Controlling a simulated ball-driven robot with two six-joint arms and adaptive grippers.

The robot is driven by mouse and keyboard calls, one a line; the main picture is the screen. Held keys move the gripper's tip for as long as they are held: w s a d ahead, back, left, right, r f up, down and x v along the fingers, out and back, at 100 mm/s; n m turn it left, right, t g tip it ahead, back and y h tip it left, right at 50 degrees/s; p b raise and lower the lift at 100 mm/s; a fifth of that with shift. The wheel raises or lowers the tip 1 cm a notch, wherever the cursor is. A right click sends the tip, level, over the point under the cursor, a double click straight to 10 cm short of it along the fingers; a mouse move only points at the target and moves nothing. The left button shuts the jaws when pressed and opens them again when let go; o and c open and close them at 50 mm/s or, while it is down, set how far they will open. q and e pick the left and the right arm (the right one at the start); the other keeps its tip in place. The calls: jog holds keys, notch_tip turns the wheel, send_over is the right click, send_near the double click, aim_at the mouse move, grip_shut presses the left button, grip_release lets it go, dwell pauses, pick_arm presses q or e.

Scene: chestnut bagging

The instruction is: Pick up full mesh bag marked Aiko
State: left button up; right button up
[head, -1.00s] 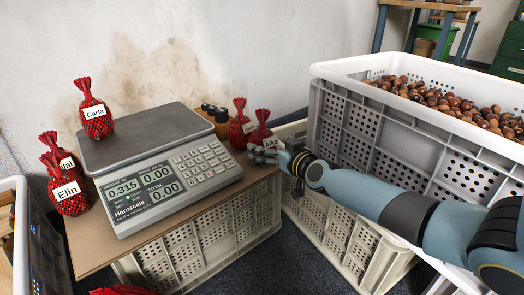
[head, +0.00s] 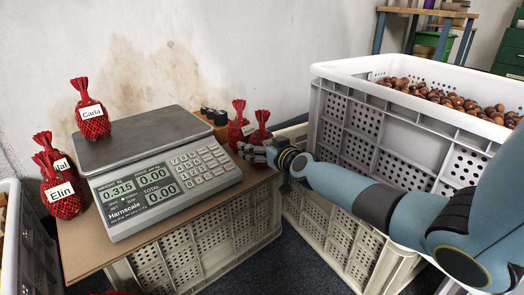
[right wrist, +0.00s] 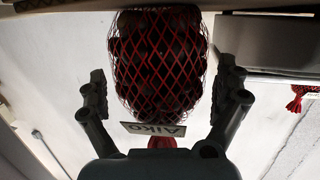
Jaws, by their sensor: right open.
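The full red mesh bag marked Aiko (head: 261,134) stands at the right end of the board, beside another red bag. In the head view my right gripper (head: 256,153) is in front of its lower part and hides its label. In the right wrist view the bag (right wrist: 158,60) fills the space between the two fingers of my right gripper (right wrist: 164,90), and its label reads Aiko upside down. The fingers are open, one on each side, with visible gaps to the mesh. My left gripper is not in view.
A scale (head: 160,165) fills most of the board, with a bag marked Carla (head: 92,122) on its plate. A bag marked Elin (head: 62,200) and another bag stand left. A second bag (head: 238,130) stands close to Aiko. A tall crate of chestnuts (head: 400,130) stands right.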

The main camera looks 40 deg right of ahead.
jog(key=shift+w, duration=0.1)
jog(key=c, duration=1.6)
jog(key=shift+r, duration=0.15)
jog(key=shift+c, duration=0.2)
